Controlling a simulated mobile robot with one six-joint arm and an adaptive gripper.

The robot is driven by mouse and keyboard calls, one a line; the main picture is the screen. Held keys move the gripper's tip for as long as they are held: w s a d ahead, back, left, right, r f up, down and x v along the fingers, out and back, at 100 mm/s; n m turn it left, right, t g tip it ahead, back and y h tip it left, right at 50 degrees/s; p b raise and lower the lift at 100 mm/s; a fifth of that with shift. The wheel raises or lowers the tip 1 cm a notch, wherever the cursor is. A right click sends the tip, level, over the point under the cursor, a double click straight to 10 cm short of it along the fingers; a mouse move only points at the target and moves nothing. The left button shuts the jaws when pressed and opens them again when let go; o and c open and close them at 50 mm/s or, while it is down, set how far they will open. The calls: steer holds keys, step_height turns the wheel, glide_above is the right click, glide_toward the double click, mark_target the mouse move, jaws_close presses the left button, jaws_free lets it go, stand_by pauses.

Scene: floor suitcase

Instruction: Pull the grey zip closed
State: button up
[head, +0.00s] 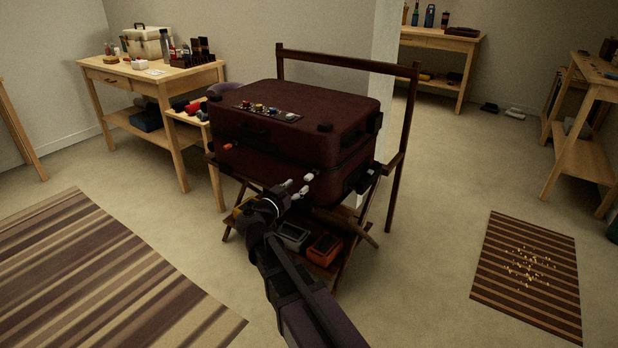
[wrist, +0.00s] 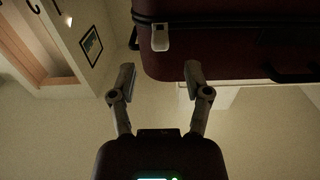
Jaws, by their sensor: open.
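The dark red suitcase (head: 300,120) lies flat on a wooden folding rack. A pale grey zip pull (head: 310,176) sits on the seam at its near side, close to the front corner. It also shows in the wrist view as a light grey tab (wrist: 160,38) on the suitcase's dark seam. A small red-orange tab (head: 228,146) shows further left along the seam. My gripper (head: 297,187) is open and empty, just short of the grey pull. In the wrist view my fingertips (wrist: 160,70) are spread, with the pull beyond the gap between them, apart from both.
The wooden rack (head: 391,200) has a tall rail behind the suitcase and a lower shelf holding a grey box (head: 293,236) and an orange box (head: 325,247). A strip of coloured small items (head: 268,111) lies on the lid. Floor to the right is clear up to a striped mat (head: 495,250).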

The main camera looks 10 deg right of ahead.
mark_target(306, 179)
steer(key=shift+x, duration=3.3)
jaws_close()
